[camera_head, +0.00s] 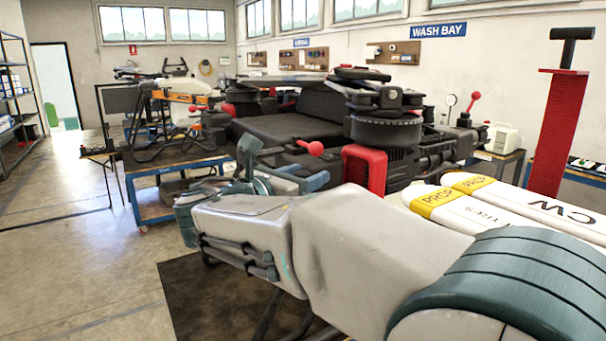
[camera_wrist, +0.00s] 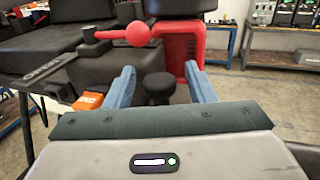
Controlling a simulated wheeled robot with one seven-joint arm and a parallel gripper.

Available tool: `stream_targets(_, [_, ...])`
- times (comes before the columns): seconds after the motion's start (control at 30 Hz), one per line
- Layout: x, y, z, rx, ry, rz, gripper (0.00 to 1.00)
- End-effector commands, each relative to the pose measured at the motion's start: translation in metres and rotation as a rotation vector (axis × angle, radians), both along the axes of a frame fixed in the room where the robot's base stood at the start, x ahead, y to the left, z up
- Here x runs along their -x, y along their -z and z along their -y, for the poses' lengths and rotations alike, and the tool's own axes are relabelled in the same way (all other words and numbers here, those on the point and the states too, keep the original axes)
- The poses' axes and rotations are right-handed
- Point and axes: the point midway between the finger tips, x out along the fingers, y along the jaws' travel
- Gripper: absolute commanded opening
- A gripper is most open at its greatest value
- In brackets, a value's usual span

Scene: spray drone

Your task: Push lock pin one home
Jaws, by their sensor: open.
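My gripper (camera_wrist: 160,70) is open, its two blue fingers apart. In the wrist view a black round-topped knob (camera_wrist: 158,88) stands between the fingers, with a visible gap on each side. It may be lock pin one; no label shows, so I cannot tell. Beyond the fingertips is a red ball (camera_wrist: 137,33) on a red lever, and right of it a red bracket (camera_wrist: 180,50). In the head view my gripper (camera_head: 312,174) is just below the red ball (camera_head: 315,148) and left of the red bracket (camera_head: 365,170). The black knob is not discernible there.
The large dark drone body (camera_head: 285,125) fills the space beyond my gripper. White prop covers (camera_head: 480,205) lie to the right, near a red post (camera_head: 556,130). A blue cart (camera_head: 150,205) stands at left. The floor (camera_head: 75,230) at far left is clear.

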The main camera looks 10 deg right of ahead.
Motion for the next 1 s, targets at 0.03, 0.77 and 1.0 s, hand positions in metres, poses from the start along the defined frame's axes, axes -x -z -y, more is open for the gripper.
stream_targets(0.03, [-0.001, 0.000, 0.001, 0.000, 0.000, 0.000, 0.49])
stream_targets(0.77, [-0.001, 0.028, 0.000, 0.001, -0.001, -0.002, 0.00])
stream_targets(1.0, [-0.001, 0.031, 0.000, -0.001, 0.000, -0.004, 0.00])
